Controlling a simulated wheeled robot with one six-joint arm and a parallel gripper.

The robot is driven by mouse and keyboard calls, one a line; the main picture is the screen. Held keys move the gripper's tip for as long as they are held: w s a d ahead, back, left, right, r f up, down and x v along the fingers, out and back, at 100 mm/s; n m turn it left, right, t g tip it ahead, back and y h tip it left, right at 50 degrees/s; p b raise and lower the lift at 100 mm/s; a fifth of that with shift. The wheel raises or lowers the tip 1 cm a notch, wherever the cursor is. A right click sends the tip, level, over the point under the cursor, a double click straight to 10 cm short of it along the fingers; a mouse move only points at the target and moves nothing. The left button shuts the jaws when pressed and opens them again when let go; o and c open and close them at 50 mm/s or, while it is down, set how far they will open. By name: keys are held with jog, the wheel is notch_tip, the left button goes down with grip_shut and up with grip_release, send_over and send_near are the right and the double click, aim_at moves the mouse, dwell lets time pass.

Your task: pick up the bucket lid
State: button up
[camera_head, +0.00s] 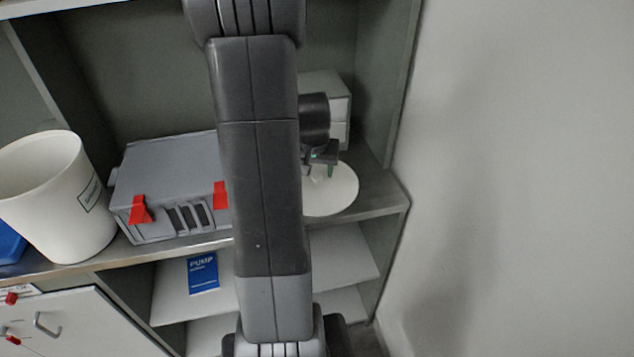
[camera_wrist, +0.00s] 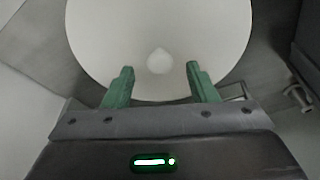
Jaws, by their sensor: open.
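The bucket lid (camera_head: 338,192) is a flat white disc lying on the shelf to the right of the grey case, partly hidden behind my arm in the head view. In the wrist view the lid (camera_wrist: 205,28) fills the upper middle, with a small pale knob (camera_wrist: 160,61) at its centre. My gripper (camera_head: 322,168) is over the lid. Its two green fingers (camera_wrist: 158,80) are open, one on each side of the knob in the picture, with nothing between them that I can see held. I cannot tell how far the fingertips are above the lid.
A white bucket (camera_head: 60,200) stands open at the left, beside a grey case (camera_head: 170,180) with red latches. A light grey box (camera_head: 335,95) stands behind the lid. A wall (camera_head: 520,180) bounds the right side. A blue PUMP card (camera_head: 203,273) is below the shelf.

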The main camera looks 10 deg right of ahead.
jog(key=shift+x, duration=1.15)
jog(key=shift+c, duration=0.4)
jog(key=c, duration=0.9)
jog(key=shift+c, duration=0.2)
jog(key=shift+r, duration=0.15)
